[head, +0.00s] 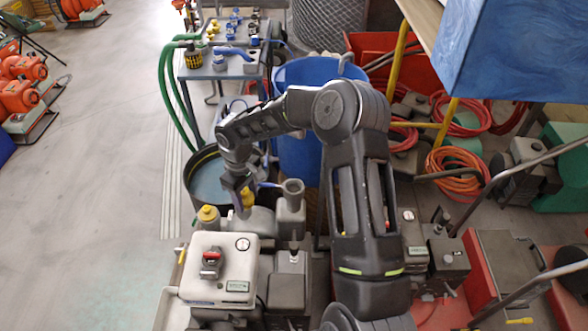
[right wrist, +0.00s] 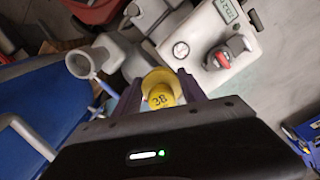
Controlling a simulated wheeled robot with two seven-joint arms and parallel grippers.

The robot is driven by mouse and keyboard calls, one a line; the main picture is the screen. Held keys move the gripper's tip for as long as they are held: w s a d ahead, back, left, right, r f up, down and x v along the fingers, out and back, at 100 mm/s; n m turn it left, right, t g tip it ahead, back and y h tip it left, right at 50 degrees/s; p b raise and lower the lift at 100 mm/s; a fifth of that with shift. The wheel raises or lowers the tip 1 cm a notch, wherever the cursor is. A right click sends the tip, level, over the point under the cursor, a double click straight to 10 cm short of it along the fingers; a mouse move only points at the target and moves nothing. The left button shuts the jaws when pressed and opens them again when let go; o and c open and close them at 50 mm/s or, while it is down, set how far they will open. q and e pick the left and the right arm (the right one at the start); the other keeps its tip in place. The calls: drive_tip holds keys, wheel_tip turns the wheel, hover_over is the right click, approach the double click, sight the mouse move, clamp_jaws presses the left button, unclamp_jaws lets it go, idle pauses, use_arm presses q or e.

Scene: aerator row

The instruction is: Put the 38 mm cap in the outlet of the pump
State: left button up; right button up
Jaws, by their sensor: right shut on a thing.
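My right gripper (head: 240,190) is shut on the yellow cap (head: 248,198), held above the grey pump (head: 262,222). The right wrist view shows the cap (right wrist: 160,98) marked 38 between the two fingers of this gripper (right wrist: 158,92). A grey upright pipe with an open round mouth (head: 293,187) stands on the pump, right of the cap in the head view. The same mouth shows in the right wrist view (right wrist: 79,64), left of the cap and apart from it. It looks empty. My left gripper is not in view.
Another yellow piece (head: 208,215) sits left of the held cap. A white engine housing (head: 220,268) with a red knob is in front of the pump. A dark round tub (head: 196,178) and a blue barrel (head: 298,150) stand behind. A fittings table (head: 225,65) is farther back.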

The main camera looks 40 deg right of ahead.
drive_tip(key=w+d+f+n+b, duration=0.2)
drive_tip(key=d+n, duration=0.1)
drive_tip(key=d, duration=0.6)
drive_tip(key=n+b, duration=0.2)
drive_tip(key=n, duration=0.2)
approach(296, 180)
drive_tip(key=shift+s+a+r, duration=0.25)
drive_tip(key=shift+s+a, duration=0.6)
drive_tip(key=shift+a, duration=0.05)
drive_tip(key=shift+f, duration=0.2)
drive_tip(key=shift+f+b, duration=1.55)
drive_tip(key=shift+f, duration=0.85)
drive_tip(key=shift+r, duration=0.25)
drive_tip(key=shift+s+d, duration=0.2)
drive_tip(key=shift+d, duration=0.05)
drive_tip(key=shift+f+b, duration=0.8)
drive_tip(key=shift+f, duration=0.6)
drive_tip(key=o, duration=1.4)
